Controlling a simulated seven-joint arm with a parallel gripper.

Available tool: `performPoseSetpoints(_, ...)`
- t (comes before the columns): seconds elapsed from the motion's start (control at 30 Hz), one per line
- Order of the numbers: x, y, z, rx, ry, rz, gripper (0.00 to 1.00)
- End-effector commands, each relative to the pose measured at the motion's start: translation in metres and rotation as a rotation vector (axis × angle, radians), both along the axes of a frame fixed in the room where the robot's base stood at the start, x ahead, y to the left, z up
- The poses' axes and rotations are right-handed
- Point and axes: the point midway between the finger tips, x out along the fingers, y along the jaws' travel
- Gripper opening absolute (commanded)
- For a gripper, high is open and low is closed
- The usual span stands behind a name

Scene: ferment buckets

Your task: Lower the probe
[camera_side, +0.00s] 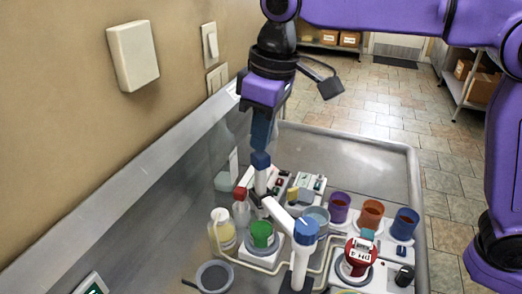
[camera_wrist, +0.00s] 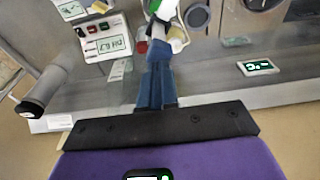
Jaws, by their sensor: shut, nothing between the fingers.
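My gripper (camera_side: 261,148) points straight down with its blue fingers together and empty. Directly under the fingertips is a white upright probe (camera_side: 261,181) with a dark blue top. The fingertips are at or just above that top; I cannot tell whether they touch. The probe stands at the end of a white arm from a white post with a round blue cap (camera_side: 305,231). Below it is a green-topped bucket (camera_side: 262,234).
Purple (camera_side: 339,207), orange (camera_side: 371,213) and blue (camera_side: 404,223) cups stand to the right. A red gauge (camera_side: 359,255) is in front of them. A bottle (camera_side: 222,229) and a dark-filled cup (camera_side: 214,276) are at left. Wall and bench edge lie close on the left.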

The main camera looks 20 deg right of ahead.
Motion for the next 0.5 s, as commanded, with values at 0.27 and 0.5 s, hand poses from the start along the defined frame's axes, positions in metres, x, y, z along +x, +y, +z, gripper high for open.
performPoseSetpoints(0.27,0.0,0.0,-0.007,0.0,0.0,0.0,0.0)
performPoseSetpoints(0.5,0.0,0.0,-0.014,-0.001,0.002,-0.001,0.0)
